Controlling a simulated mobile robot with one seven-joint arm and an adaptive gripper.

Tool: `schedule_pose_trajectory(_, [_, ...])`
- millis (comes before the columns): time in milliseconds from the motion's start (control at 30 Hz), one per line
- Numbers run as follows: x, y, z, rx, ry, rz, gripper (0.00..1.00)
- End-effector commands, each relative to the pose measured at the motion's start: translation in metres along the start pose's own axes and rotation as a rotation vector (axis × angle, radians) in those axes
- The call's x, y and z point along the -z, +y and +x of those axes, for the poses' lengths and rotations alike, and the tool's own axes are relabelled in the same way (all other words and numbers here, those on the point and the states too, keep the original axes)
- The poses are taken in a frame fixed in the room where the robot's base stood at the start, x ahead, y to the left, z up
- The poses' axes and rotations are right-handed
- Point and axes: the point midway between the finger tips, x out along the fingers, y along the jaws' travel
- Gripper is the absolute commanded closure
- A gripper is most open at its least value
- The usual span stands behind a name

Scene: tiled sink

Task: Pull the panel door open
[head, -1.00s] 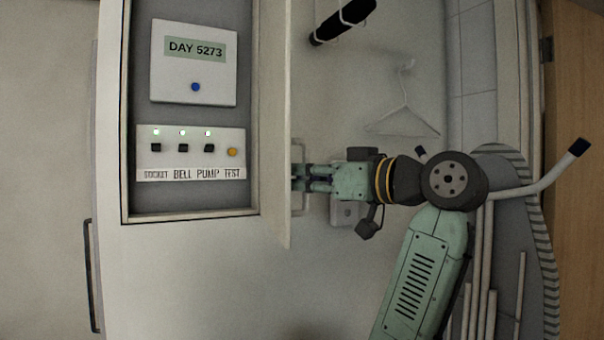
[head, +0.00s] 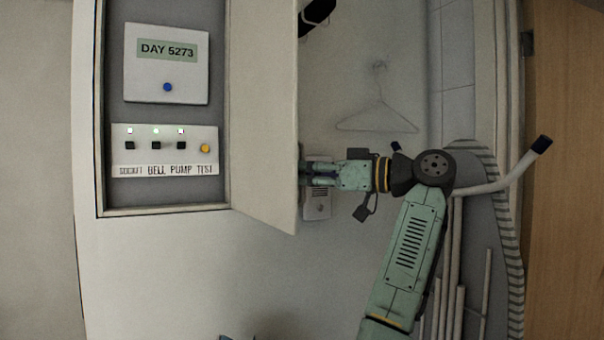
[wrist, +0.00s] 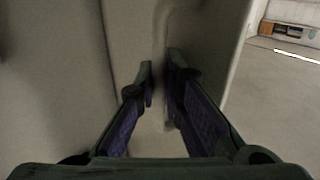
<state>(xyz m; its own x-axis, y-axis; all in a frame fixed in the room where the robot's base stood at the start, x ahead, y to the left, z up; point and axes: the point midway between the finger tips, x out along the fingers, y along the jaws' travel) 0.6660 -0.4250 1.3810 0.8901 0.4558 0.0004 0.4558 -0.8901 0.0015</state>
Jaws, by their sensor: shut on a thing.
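The panel door (head: 264,110) stands open on the right side of the recessed panel box (head: 157,112), its inner face partly turned toward the head camera. My gripper (head: 304,175) is at the outer side of the door, near its free edge and low on it. In the wrist view my gripper (wrist: 159,82) has its two fingers close together around a pale handle bar (wrist: 161,60) on the door's outer face (wrist: 198,40). The gripper is shut on this handle. In the head view the door's edge hides the fingertips and most of the handle.
A hanger (head: 378,112) hangs on the wall behind my arm. A wall unit (head: 317,203) sits behind the gripper. White pipes (head: 460,290) stand at the lower right.

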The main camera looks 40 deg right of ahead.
Motion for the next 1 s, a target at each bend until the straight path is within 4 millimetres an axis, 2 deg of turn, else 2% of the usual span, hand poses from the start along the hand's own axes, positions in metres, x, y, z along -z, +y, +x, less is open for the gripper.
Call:
schedule_pose_trajectory(400, [0.002,0.001,0.001,0.003,0.003,0.0,1.0])
schedule_pose_trajectory(433, [0.002,0.001,0.001,0.003,0.003,0.0,0.91])
schedule_pose_trajectory(567, [0.001,0.001,0.001,0.003,0.002,0.0,0.82])
schedule_pose_trajectory(867, [0.001,0.001,0.0,0.003,0.0,0.0,0.82])
schedule_pose_trajectory(1000, [0.001,0.001,-0.011,0.001,0.001,0.0,0.82])
